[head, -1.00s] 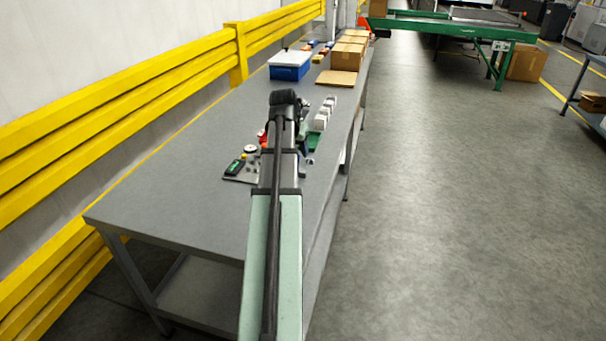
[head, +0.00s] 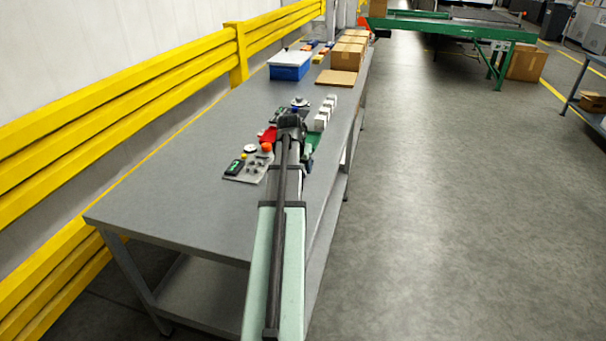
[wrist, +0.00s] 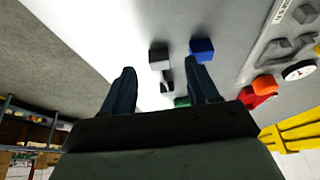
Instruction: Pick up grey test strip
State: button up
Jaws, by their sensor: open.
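My gripper (wrist: 164,72) is open in the wrist view, its two dark fingers apart with nothing held between them. A small grey piece (wrist: 159,56) shows just beyond the fingertips, between their lines; it may be the grey test strip, but I cannot tell for certain. A blue block (wrist: 202,46) is beside it, beyond the right finger. A small dark-and-white item (wrist: 166,80) shows in the gap between the fingers. In the head view my arm hides the gripper's fingers and part of the bench, and no grey strip can be made out.
The grey bench (head: 190,200) also carries a grey board (head: 243,178) with small parts, a red item (head: 268,134), an orange item (head: 266,147) and white boxes (head: 321,122). A blue bin (head: 290,72) and cartons (head: 347,57) stand farther back. The bench's near left is clear.

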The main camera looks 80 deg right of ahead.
aim_at(304, 170)
jog(key=shift+x, duration=1.7)
jog(key=shift+s+a, duration=0.1)
grip_shut()
